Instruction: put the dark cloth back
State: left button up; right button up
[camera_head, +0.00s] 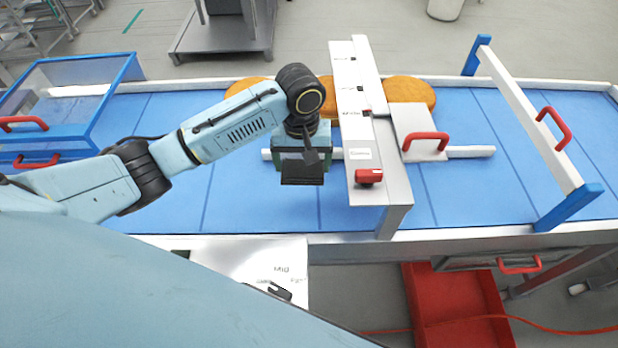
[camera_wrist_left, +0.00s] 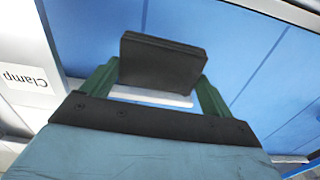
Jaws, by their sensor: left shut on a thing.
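The dark cloth (camera_head: 302,174) looks like a small flat black pad. My left gripper (camera_head: 303,160) is shut on it and holds it over the blue belt, left of the white bridge. In the left wrist view the dark cloth (camera_wrist_left: 162,62) sits between the two green fingers of my left gripper (camera_wrist_left: 158,85). The arm and wrist hide part of what lies behind it. I cannot tell the height of the cloth above the belt. My right gripper does not show.
The white bridge (camera_head: 360,135) with labels and a red-handled clamp plate (camera_head: 425,135) crosses the belt (camera_head: 260,205). Orange-brown rounds (camera_head: 410,92) lie behind. A clear blue-framed guard (camera_head: 75,95) stands left, a rail (camera_head: 530,115) right. A white panel (camera_head: 245,258) and red tray (camera_head: 455,305) are in front.

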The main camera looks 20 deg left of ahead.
pick_arm(q)
jog(key=shift+a+f, duration=0.15)
jog(key=shift+f, duration=0.2)
send_over(302, 198)
notch_tip(302, 198, down, 6)
jog(key=shift+s+f, duration=0.15)
jog(key=shift+f, duration=1.95)
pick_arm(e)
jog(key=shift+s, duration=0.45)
pick_arm(q)
jog(key=o, duration=1)
jog(key=shift+f, duration=0.15)
jog(key=shift+c, duration=0.2)
notch_tip(302, 198, up, 12)
jog(key=shift+r, duration=0.2)
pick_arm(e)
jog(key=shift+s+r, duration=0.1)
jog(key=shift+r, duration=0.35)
